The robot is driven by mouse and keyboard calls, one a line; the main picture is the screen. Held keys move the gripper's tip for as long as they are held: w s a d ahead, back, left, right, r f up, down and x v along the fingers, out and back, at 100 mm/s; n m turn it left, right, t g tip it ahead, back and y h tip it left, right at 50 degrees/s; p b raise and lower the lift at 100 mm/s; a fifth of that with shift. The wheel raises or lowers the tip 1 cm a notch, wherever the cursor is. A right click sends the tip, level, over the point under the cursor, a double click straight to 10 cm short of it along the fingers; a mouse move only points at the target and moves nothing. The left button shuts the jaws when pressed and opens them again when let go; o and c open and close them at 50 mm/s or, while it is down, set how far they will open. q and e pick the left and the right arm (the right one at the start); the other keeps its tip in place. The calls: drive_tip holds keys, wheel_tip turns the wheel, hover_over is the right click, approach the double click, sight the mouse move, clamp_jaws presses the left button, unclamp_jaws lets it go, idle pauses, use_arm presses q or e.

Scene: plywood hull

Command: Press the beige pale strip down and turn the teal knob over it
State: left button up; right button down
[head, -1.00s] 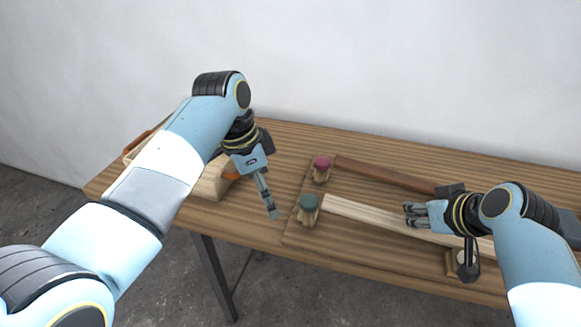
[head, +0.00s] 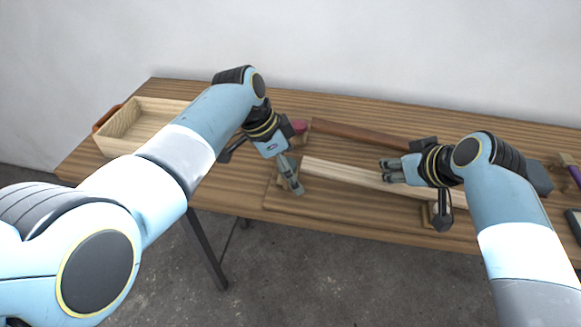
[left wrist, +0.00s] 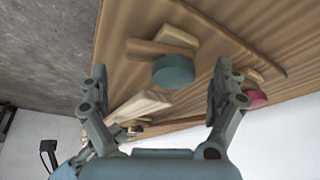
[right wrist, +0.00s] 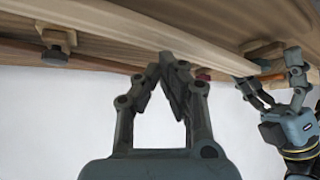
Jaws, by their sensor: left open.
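The beige pale strip (head: 336,173) lies along the wooden board, its left end near my left gripper. My left gripper (head: 294,178) is over the board's left end and hides the teal knob in the head view. In the left wrist view the teal knob (left wrist: 173,71) shows between the two spread fingers, apart from them, on a small wooden block. The strip's end (left wrist: 142,106) is close by. My right gripper (head: 388,171) has its fingertips together at the strip, with nothing visible between them. Whether they touch it is unclear; the strip (right wrist: 190,38) passes right by the tips.
A red knob (head: 300,126) and a brown strip (head: 350,132) lie farther back on the board. A wooden tray (head: 112,142) stands at the table's left. A purple-handled tool (head: 575,176) lies at the far right.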

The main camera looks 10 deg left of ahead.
use_arm(q)
drive_tip(key=shift+d+f, duration=0.15)
drive_tip(key=shift+f, duration=0.3)
